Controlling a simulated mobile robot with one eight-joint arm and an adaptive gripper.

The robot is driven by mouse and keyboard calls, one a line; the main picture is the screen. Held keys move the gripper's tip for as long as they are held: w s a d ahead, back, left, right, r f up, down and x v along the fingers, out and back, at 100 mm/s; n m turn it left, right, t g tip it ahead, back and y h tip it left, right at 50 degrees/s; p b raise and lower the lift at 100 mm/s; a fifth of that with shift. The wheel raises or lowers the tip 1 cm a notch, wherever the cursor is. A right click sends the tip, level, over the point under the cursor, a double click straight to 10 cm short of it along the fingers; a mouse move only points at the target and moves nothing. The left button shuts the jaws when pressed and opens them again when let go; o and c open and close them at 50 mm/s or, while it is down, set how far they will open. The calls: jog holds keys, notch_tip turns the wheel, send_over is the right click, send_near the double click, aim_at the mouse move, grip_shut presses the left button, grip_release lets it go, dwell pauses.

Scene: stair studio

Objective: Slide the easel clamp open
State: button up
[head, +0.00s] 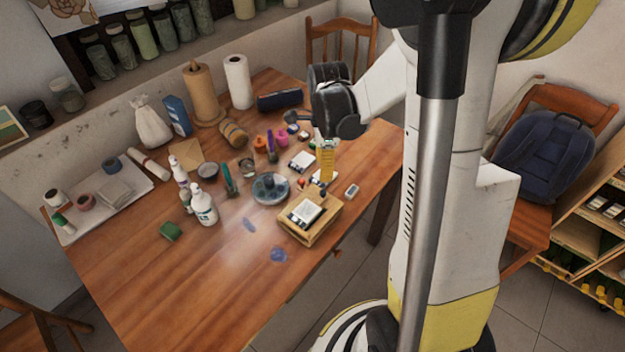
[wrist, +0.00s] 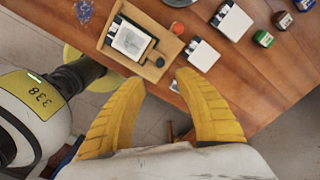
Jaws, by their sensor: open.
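A small wooden stand (head: 326,226) lies near the front right edge of the table, with a framed white card (head: 306,212) on it. It may be the easel; I cannot make out its clamp for certain. In the wrist view the wooden stand (wrist: 118,57) is at the top, its card (wrist: 131,40) held near dark pieces, with a small round knob (wrist: 160,62) on its bare part. My gripper (head: 327,165) has yellow fingers and is above the table behind the stand. In the wrist view my gripper (wrist: 158,80) is open and empty, its fingertips apart just below the stand in the picture.
White blocks (wrist: 203,54) lie right of the stand, with small paint jars (wrist: 263,38) farther right. The table's front left (head: 150,290) is clear.

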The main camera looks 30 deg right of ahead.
aim_at(323, 191)
notch_tip(323, 191, down, 10)
jog(key=b, duration=0.4)
jog(key=shift+f, duration=0.25)
grip_shut()
